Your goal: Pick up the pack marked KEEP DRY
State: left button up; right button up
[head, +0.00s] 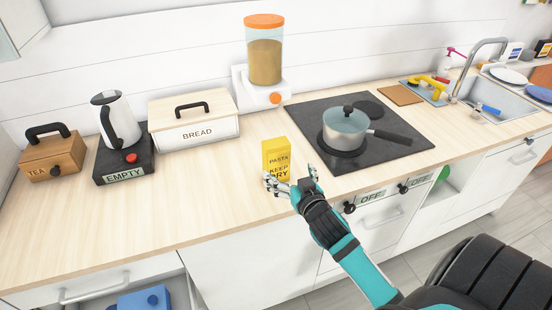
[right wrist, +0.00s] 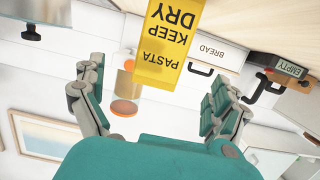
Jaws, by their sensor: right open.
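The yellow pack (head: 275,153) marked PASTA and KEEP DRY stands upright on the wooden counter, left of the stove. My right gripper (head: 290,181) is in front of the pack at its lower part, with its fingers spread. In the right wrist view the pack (right wrist: 168,45) appears upside down, ahead of the open fingers (right wrist: 155,98) and between their lines. The gap between the fingers is empty. In the head view a finger covers a little of the pack's lower lettering. My left gripper is not in view.
A bread box (head: 195,130), an EMPTY-labelled kettle base (head: 125,165) and a TEA box (head: 52,157) stand to the left. A dispenser (head: 264,60) is behind the pack. A pot (head: 345,130) sits on the stove (head: 405,140) at right. The counter's front left is clear.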

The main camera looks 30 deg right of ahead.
aim_at(279, 162)
jog(key=x, duration=0.5)
jog(key=shift+p, duration=0.35)
jog(key=x, duration=0.1)
jog(key=p+x, duration=0.1)
jog(key=x, duration=0.2)
jog(key=shift+w+f, duration=0.15)
jog(key=shift+f, duration=0.15)
jog(key=shift+w+f+p, duration=0.2)
jog(key=shift+w+p, duration=0.1)
jog(key=shift+w, duration=0.15)
jog(key=shift+c, duration=0.6)
jog(key=shift+r, duration=0.1)
jog(key=c, duration=1.5)
